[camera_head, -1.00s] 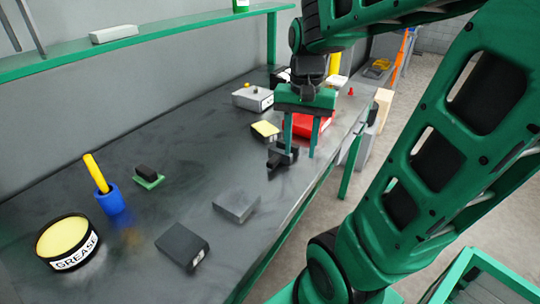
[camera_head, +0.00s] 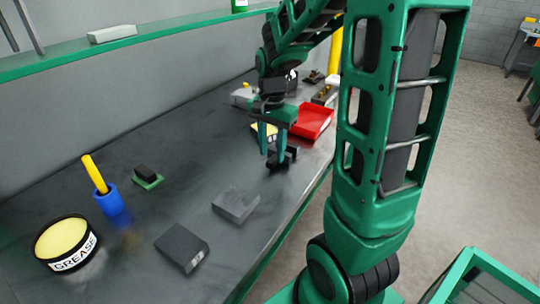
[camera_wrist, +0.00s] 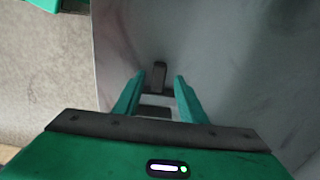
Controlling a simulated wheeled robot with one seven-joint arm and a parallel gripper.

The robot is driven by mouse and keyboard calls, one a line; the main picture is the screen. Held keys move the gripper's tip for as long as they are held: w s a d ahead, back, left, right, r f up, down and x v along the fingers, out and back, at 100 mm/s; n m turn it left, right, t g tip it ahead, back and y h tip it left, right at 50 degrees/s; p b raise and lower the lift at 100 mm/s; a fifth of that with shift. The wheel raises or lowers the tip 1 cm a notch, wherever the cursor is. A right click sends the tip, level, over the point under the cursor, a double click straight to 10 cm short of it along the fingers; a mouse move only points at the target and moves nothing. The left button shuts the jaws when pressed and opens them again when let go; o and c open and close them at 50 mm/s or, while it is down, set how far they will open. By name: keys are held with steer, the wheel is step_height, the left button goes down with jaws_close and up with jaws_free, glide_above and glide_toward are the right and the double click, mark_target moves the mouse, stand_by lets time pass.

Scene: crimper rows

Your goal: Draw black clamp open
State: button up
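The black clamp (camera_head: 288,156) sits on the dark bench top near its right edge, in front of the red tray. My gripper (camera_head: 272,155) points down at the clamp, fingers spread. In the wrist view, the clamp (camera_wrist: 160,72) shows as a dark upright bar and a dark block between my green fingertips (camera_wrist: 160,80). Gaps show between the bar and both fingers, so my gripper is open and holds nothing. My fingers partly hide the clamp in the head view.
A red tray (camera_head: 314,121) and a yellow-topped block (camera_head: 262,129) are close behind my gripper. A grey block (camera_head: 235,205), a dark box (camera_head: 182,247), a blue holder (camera_head: 109,203) and a grease tin (camera_head: 66,243) stand nearer.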

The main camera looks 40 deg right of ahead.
mark_target(275, 160)
steer(key=shift+f, duration=1.2)
jaws_close()
